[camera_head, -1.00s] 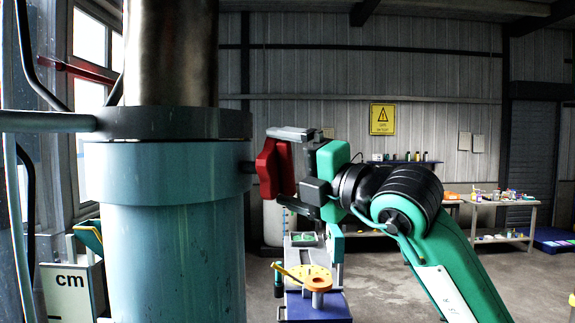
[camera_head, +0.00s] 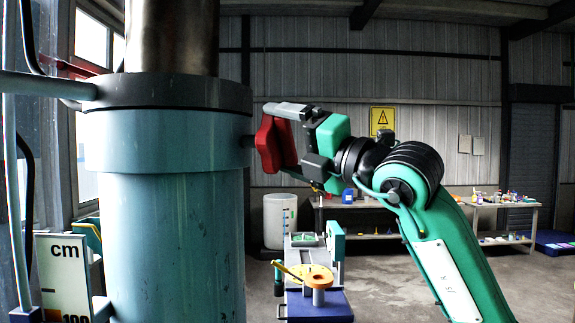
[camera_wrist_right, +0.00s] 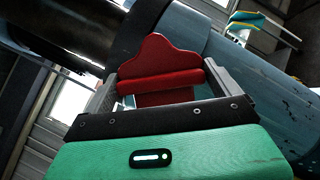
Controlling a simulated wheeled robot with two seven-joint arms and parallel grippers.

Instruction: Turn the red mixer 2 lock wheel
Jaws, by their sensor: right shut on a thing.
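The red lock wheel (camera_head: 274,144) sits on a short dark stem on the right side of the teal column (camera_head: 168,220), just below its dark grey collar. My right gripper (camera_head: 282,138) is shut on the wheel, and its upper finger lies along the wheel's top edge. In the right wrist view, the red wheel (camera_wrist_right: 160,68) stands between the two grey fingers, with the column (camera_wrist_right: 240,85) behind it. The lower finger is mostly hidden in the head view. My left gripper is not in view.
A blue machine base (camera_head: 325,306) with a yellow disc and an orange knob stands below my right arm. A white cm scale (camera_head: 65,265) is at the left. A table with small items (camera_head: 490,205) stands at the back right.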

